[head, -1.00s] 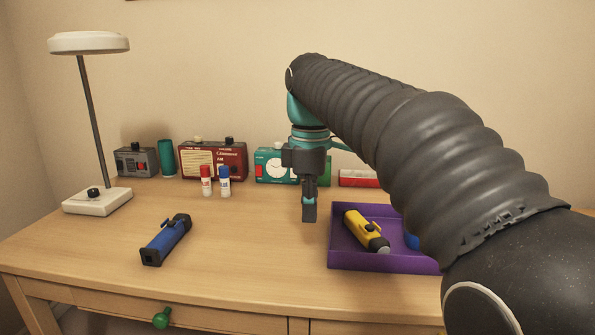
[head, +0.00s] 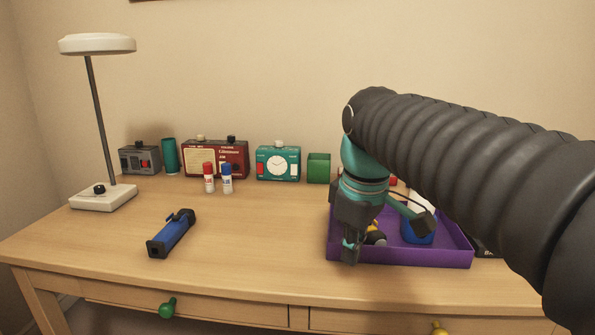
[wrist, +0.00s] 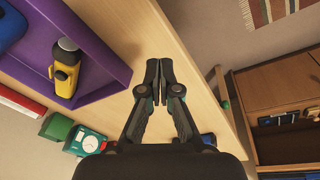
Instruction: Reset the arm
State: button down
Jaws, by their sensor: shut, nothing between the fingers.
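My gripper (head: 350,252) is shut and empty. In the head view it points down in front of the left part of the purple tray (head: 455,257), covering part of it. In the wrist view the closed fingers (wrist: 153,80) are over the bare desk, with the tray (wrist: 112,62) to their left. My arm crosses the right side of the head view.
A yellow flashlight (wrist: 66,72) and a blue item (head: 416,232) are in the tray. A blue flashlight (head: 172,233) lies on the open desk (head: 255,230). A lamp (head: 103,196), radios (head: 215,158), a teal clock (head: 278,163) and glue sticks (head: 227,178) stand behind.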

jog(key=s+d+f+m+t, duration=0.1)
jog(key=s+d+f+m, duration=0.2)
jog(key=s+f+m, duration=0.2)
jog(key=s+d+f+m+t, duration=0.2)
jog(key=s+d+f+m, duration=0.2)
jog(key=s+f, duration=0.4)
jog(key=shift+f+m, duration=0.3)
jog(key=shift+m, duration=0.3)
jog(key=shift+s, duration=0.1)
